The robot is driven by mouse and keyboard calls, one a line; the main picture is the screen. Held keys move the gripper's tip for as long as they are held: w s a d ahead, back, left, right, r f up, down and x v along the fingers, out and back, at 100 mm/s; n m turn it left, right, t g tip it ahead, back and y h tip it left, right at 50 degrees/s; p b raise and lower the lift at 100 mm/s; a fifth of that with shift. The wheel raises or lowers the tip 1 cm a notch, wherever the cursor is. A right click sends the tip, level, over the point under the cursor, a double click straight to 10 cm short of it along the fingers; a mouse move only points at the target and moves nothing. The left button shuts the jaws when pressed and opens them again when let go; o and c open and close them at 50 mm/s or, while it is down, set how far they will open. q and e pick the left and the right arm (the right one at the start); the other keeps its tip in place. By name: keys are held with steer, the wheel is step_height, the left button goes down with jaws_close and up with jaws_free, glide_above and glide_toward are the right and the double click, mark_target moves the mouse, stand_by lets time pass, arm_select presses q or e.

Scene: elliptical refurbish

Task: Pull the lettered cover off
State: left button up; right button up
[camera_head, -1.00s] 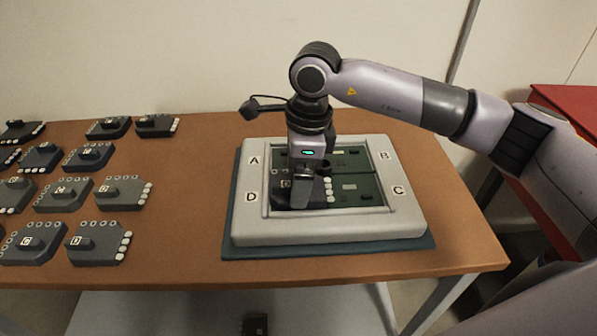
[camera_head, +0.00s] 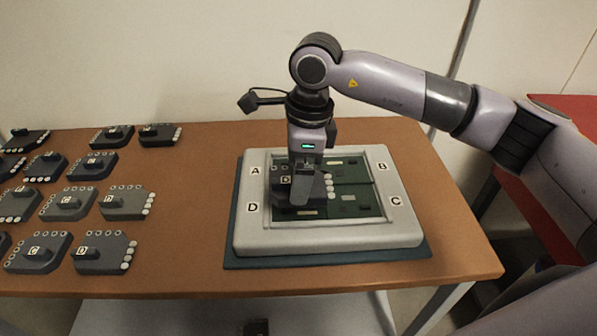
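The lettered cover (camera_head: 283,193) is a dark piece with a white D label and pale round studs along its right edge. It is over the left part of the green board (camera_head: 350,205), inside the pale frame (camera_head: 412,225) marked A, B, C and D. My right gripper (camera_head: 304,192) comes down from above and is shut on the cover, hiding its handle and middle. The cover appears raised off the board, with green board showing below it. My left gripper is not in view.
The frame rests on a dark teal mat (camera_head: 330,260) on the brown table (camera_head: 190,205). Several similar lettered covers, such as a dark D piece (camera_head: 105,262), stand at the left. Bare table lies between them and the frame.

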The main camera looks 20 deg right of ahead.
step_height(320, 180, up, 13)
steer(key=p, duration=0.7)
steer(key=shift+r, duration=0.15)
stand_by(0.4)
stand_by(0.3)
